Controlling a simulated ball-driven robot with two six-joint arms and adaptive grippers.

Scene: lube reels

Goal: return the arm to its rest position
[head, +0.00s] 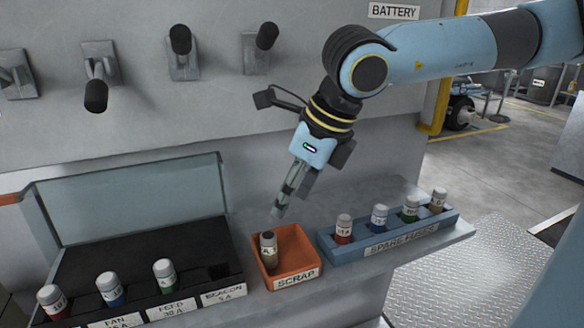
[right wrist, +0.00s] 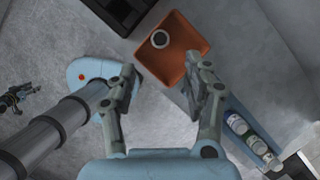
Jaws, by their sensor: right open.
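My right gripper (head: 291,202) hangs above and behind the orange scrap bin (head: 301,246), pointing down, with nothing between its fingers. In the right wrist view, its two fingers (right wrist: 166,78) are well apart. A dark fuse with a grey cap (head: 268,248) stands in the scrap bin, clear of the fingers; its cap also shows in the right wrist view (right wrist: 159,40). My right arm (head: 450,48) reaches in from the upper right. A small dark shape like my left gripper (right wrist: 19,98) shows at the left of the right wrist view; its jaws are too small to read.
The blue spare fuses tray (head: 403,240) holds several capped fuses right of the bin. A black fuse box (head: 140,240) with its clear lid (head: 130,197) raised stands left; its beacon slot (head: 218,270) looks empty. Levers (head: 180,55) stick out from the panel behind. Floor is open at right.

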